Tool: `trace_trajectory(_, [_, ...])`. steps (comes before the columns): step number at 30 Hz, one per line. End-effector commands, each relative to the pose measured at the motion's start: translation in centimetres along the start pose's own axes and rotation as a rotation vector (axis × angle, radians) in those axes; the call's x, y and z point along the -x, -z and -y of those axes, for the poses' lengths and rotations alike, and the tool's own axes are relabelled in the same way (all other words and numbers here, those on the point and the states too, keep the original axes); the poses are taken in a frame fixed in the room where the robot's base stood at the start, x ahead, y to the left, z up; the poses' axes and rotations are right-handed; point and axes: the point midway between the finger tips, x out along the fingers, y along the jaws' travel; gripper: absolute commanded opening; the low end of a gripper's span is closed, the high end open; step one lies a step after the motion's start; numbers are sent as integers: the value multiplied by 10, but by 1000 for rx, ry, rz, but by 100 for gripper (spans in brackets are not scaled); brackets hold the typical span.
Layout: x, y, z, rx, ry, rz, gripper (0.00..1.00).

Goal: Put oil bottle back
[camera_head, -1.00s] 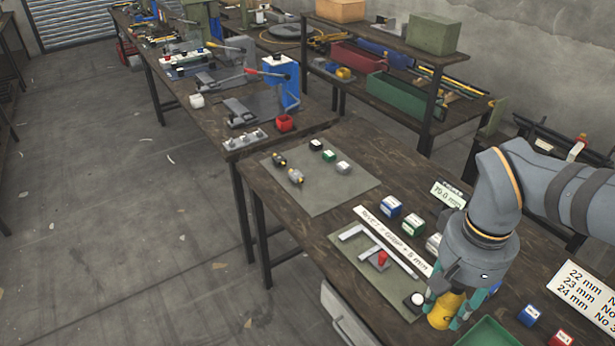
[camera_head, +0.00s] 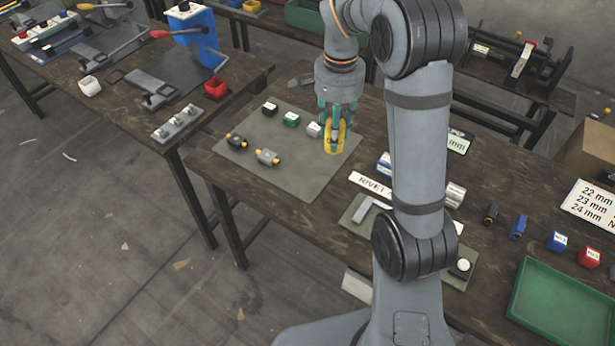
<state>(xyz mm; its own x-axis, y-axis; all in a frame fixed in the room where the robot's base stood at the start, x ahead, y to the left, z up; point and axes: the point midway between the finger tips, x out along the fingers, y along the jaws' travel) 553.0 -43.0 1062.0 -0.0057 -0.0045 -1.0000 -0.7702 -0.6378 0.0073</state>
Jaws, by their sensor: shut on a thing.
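The yellow oil bottle (camera_head: 335,140) is between the teal fingers of my gripper (camera_head: 337,122), which is shut on it. The bottle appears upright over the right part of the grey-green mat (camera_head: 292,181). I cannot tell whether its base touches the mat. On the mat, a white-topped grey block (camera_head: 313,129) is just left of the bottle, with a green block (camera_head: 291,118) and a black block (camera_head: 269,109) further left. Two small fittings with yellow ends, one dark (camera_head: 237,141) and one grey (camera_head: 267,157), lie nearer the mat's front left.
My arm hides part of the bench centre. A green tray (camera_head: 566,308), a blue block (camera_head: 557,240) and a red block (camera_head: 589,257) are at the right. Another bench with a blue press (camera_head: 196,36) and a red cup (camera_head: 215,88) stands at the left. The mat's front middle is clear.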

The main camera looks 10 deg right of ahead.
Motion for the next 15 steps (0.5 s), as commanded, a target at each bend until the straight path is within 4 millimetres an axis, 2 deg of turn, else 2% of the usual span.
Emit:
trace_trajectory(1, [-12, 19, 3, -87, -3, 2, 0])
trace_trajectory(3, [-24, 41, 5, -195, -2, 3, 0])
trace_trajectory(7, [-42, 72, 3, -345, 0, 2, 0])
trace_trajectory(11, [-52, 86, 1, -423, 0, 3, 0])
trace_trajectory(15, [-63, 78, 9, -443, -1, 3, 0])
